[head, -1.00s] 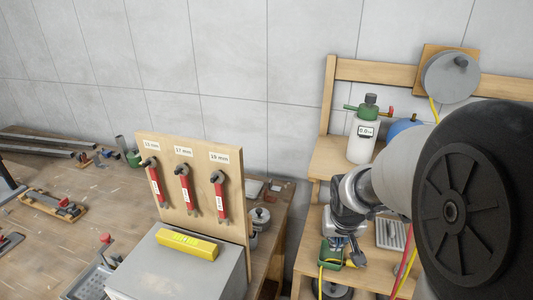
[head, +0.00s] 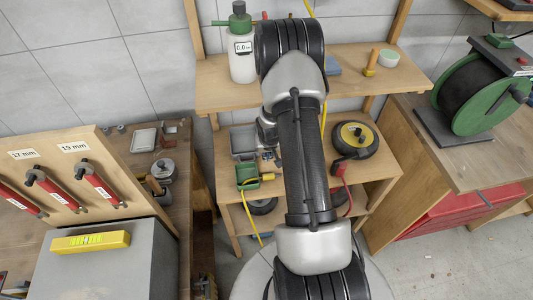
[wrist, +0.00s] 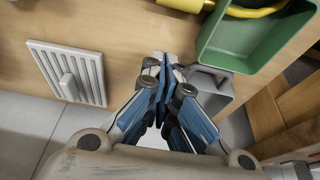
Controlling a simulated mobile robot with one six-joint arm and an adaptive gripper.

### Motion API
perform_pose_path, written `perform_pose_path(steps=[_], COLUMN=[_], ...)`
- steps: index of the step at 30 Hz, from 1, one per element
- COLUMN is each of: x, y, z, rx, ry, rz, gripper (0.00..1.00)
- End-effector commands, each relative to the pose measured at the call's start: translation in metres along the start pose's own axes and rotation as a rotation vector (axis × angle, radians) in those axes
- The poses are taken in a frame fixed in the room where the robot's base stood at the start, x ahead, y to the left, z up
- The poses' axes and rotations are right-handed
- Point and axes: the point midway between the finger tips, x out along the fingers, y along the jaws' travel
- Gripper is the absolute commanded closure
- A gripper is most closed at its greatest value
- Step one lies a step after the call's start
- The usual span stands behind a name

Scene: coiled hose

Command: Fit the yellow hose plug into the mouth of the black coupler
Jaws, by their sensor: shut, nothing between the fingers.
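The yellow hose plug (head: 262,180) appears to be the yellow piece lying across the green open holder on the shelf, with a thin yellow hose (head: 251,222) hanging down from it.
A grey slotted plate with a knob (wrist: 70,75) lies on the wooden shelf, left of my fingers. A black disc with a yellow centre (head: 372,146) stands on the shelf right of my arm. A white bottle (head: 242,62) is on the upper shelf; a green reel (head: 478,92) stands far right.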

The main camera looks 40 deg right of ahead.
Motion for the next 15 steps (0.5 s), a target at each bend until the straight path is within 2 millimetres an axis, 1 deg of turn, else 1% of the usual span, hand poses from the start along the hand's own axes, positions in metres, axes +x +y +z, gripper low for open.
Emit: perform_pose_path(steps=[1,6,8,15], x=[0.017,0.05,0.044,0.033], y=[0.0,0.0,0.0,0.0], z=[0.002,0.003,0.009,0.031], rx=[0.0,0.0,0.001,0.0], ry=[-0.002,0.0,0.002,0.0], rz=[0.0,0.0,0.0,0.0], gripper=[1.0,1.0,1.0,1.0])
